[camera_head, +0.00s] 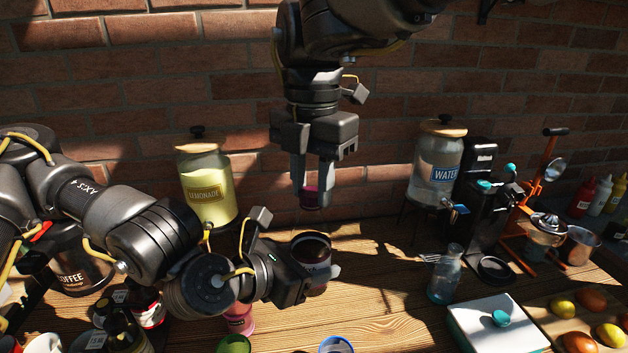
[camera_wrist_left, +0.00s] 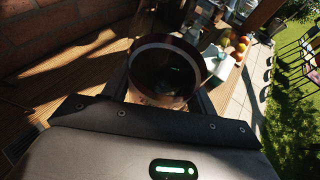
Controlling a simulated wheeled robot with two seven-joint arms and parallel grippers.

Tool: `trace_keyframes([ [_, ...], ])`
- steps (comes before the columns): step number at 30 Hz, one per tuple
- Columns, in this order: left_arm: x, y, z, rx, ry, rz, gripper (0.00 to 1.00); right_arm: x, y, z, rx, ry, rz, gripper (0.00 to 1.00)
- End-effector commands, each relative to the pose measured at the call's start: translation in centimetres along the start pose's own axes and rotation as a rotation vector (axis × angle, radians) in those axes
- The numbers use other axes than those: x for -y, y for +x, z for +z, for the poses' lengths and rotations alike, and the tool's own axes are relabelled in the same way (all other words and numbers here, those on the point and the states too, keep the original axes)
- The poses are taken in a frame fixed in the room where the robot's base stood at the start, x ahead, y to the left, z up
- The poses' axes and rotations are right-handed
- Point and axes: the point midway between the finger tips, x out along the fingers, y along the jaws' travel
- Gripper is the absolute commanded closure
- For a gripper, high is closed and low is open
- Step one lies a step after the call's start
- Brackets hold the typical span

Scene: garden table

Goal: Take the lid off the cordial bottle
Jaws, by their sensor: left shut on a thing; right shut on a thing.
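The cordial bottle (camera_head: 313,250), a round dark vessel with a pale label, is in the middle of the head view. My left gripper (camera_head: 318,268) is shut around its side. In the left wrist view the vessel (camera_wrist_left: 160,41) sits between the fingers, its wide round top uncovered and its inside dark. My right gripper (camera_head: 311,188) points down above it, shut on a small magenta lid (camera_head: 310,200). The lid is clear of the vessel, with a gap between them. The vessel's lower part is partly hidden by my left gripper.
A lemonade dispenser (camera_head: 207,190) stands behind on the left and a water dispenser (camera_head: 436,165) on the right. A glass carafe (camera_head: 445,275) and a white box (camera_head: 495,325) stand to the right. Several bottles and jars crowd the front left. Bare wood (camera_head: 375,280) lies right of the vessel.

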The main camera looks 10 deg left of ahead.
Motion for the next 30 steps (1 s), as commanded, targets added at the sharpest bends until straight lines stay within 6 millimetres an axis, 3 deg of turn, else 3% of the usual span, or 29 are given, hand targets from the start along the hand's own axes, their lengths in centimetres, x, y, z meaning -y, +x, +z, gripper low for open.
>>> trace_keyframes([
  [12, 0.03, -0.05, 0.10, 0.003, 0.000, 0.000, 1.00, -0.02, -0.11, 0.22, 0.005, -1.124, 0.000, 0.97],
  [18, 0.06, -0.07, 0.09, 0.002, 0.001, -0.001, 1.00, -0.07, -0.15, 0.25, 0.006, -1.585, 0.001, 0.97],
  [23, 0.09, -0.08, 0.09, 0.002, 0.002, -0.002, 1.00, -0.10, -0.18, 0.26, 0.007, -1.745, 0.002, 0.97],
  [30, 0.14, -0.09, 0.08, 0.002, 0.003, -0.003, 1.00, -0.12, -0.20, 0.29, 0.008, -1.761, 0.002, 0.97],
])
